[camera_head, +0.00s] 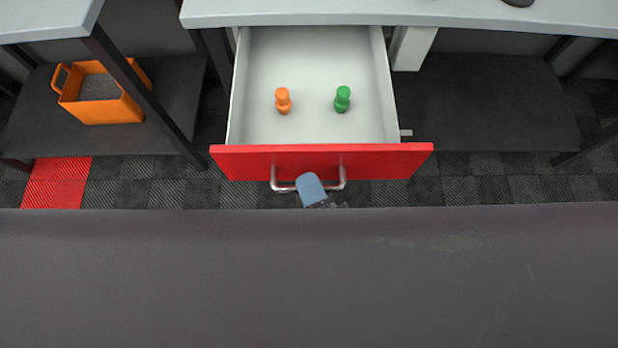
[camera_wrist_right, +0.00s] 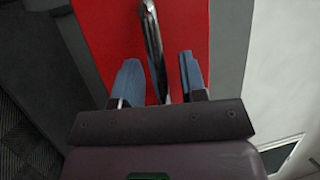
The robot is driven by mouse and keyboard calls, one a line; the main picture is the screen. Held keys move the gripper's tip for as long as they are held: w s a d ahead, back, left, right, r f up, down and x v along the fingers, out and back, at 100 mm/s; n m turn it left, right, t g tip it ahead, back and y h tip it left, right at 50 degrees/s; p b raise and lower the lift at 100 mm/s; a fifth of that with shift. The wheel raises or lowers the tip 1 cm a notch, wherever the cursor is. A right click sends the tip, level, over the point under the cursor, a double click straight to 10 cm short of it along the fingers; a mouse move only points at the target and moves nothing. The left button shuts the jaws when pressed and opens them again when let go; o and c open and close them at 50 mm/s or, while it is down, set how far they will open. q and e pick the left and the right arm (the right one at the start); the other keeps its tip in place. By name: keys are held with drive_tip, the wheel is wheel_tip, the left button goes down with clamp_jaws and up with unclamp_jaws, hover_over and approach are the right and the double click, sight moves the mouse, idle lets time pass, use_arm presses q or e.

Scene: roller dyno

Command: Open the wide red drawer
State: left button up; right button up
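The wide red drawer (camera_head: 385,160) stands pulled out from under the light worktop, and its white inside is exposed. Its silver bar handle (camera_head: 284,188) is on the red front. My right gripper (camera_head: 312,189) is at the middle of this handle; only a blue finger shows clearly in the head view. In the right wrist view the two blue fingers (camera_wrist_right: 158,64) stand apart on either side of the handle (camera_wrist_right: 152,38), with gaps beside it, in front of the red drawer front (camera_wrist_right: 102,35). My left gripper is not in view.
An orange peg-like piece (camera_head: 283,101) and a green one (camera_head: 342,99) stand inside the drawer. An orange bin (camera_head: 105,108) sits on a low shelf at left. The worktop (camera_head: 440,12) runs above the drawer. A dark shelf (camera_head: 480,115) at right is clear.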

drive_tip(key=shift+s, duration=0.1)
drive_tip(key=shift+s+d+f, duration=0.1)
drive_tip(key=shift+s, duration=0.15)
drive_tip(key=v, duration=1)
